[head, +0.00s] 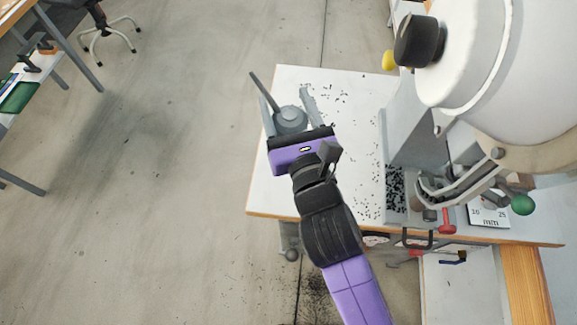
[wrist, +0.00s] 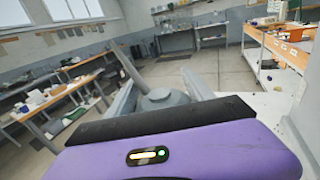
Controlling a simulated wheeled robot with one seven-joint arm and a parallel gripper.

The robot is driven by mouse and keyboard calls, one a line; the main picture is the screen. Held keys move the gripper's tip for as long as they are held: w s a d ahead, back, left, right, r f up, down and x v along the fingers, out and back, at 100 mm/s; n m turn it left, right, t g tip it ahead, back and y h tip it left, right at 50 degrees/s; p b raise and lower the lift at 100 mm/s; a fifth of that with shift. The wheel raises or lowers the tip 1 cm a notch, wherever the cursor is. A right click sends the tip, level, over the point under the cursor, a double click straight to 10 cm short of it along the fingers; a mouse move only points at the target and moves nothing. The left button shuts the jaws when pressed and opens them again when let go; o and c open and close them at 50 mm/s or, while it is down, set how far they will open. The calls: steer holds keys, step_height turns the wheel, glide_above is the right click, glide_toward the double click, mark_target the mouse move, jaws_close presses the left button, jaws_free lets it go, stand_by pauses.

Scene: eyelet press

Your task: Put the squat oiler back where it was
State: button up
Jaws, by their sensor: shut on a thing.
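The squat oiler (head: 291,119) is a grey, round, low can with a small cap and a long thin dark spout slanting up to the far left. My gripper (head: 287,102) is shut on it, with one finger on either side of the can. The oiler is over the left end of the white bench top (head: 349,100); I cannot tell whether its base touches the surface. In the wrist view the oiler (wrist: 162,99) sits between the two grey fingers, its lower part hidden by my gripper's dark and purple body.
A large white and grey press (head: 470,70) stands on the right of the bench. Small dark bits (head: 366,178) are scattered across the top. A red-handled tool (head: 447,222) and a white scale plate (head: 489,215) lie near the front edge. Open floor (head: 150,180) is to the left.

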steer(key=shift+w+f+b, duration=0.15)
steer(key=shift+f+b, duration=4.6)
steer(key=shift+f, duration=5.15)
steer(key=shift+f, duration=0.2)
steer(key=o, duration=1.5)
